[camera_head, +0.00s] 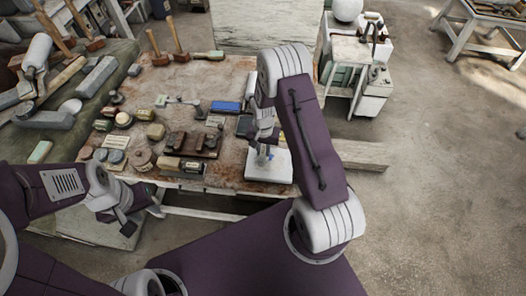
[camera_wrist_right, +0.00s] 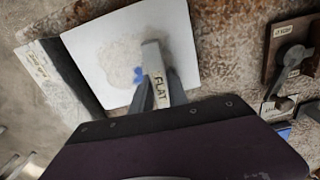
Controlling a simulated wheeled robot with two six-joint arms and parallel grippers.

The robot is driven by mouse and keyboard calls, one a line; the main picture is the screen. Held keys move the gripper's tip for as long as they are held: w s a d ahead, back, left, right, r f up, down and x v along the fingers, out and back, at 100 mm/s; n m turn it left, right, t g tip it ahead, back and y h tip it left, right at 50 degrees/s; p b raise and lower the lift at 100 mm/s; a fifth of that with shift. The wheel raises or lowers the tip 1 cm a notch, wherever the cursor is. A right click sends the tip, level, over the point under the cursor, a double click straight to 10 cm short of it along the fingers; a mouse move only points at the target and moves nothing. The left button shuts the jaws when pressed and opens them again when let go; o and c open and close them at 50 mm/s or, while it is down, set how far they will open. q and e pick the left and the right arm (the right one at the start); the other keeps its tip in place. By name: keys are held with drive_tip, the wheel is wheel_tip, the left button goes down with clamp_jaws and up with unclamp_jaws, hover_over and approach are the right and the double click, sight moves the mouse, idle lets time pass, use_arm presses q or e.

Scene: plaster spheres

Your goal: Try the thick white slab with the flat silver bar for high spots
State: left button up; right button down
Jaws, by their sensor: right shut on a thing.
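The thick white slab (camera_head: 279,172) lies at the near right corner of the workbench; in the right wrist view (camera_wrist_right: 88,52) its face carries a rough greyish-tan patch and a small blue mark (camera_wrist_right: 138,75). My right gripper (camera_wrist_right: 160,88) is shut on the flat silver bar (camera_wrist_right: 153,55), labelled FLAT, above the slab's middle. I cannot tell whether the bar touches the slab. In the head view my right gripper (camera_head: 265,136) is partly hidden by its arm. My left gripper (camera_head: 142,214) is open and empty, in front of the bench's near left edge.
The brown workbench (camera_head: 232,75) holds several tins, a wooden block rack (camera_head: 192,145), a blue box (camera_head: 225,107) and mallets (camera_head: 157,50). A dark strip (camera_wrist_right: 75,78) borders the slab's left side in the wrist view. Open floor (camera_head: 440,190) lies to the right.

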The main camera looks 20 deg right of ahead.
sight(261, 160)
drive_tip(key=shift+s+a, duration=0.1)
drive_tip(key=shift+s+a+r+p, duration=0.15)
drive_tip(key=shift+s+a+p, duration=0.15)
drive_tip(key=shift+s+a, duration=0.65)
drive_tip(key=shift+s, duration=0.25)
drive_tip(key=shift+s+a, duration=0.25)
drive_tip(key=shift+s, duration=0.25)
drive_tip(key=shift+w+d, duration=0.7)
drive_tip(key=shift+w, duration=0.25)
drive_tip(key=shift+w+d, duration=0.55)
drive_tip(key=shift+w, duration=0.3)
drive_tip(key=shift+s+a, duration=0.55)
drive_tip(key=shift+s, duration=0.25)
drive_tip(key=shift+s+a, duration=0.7)
drive_tip(key=shift+s, duration=0.3)
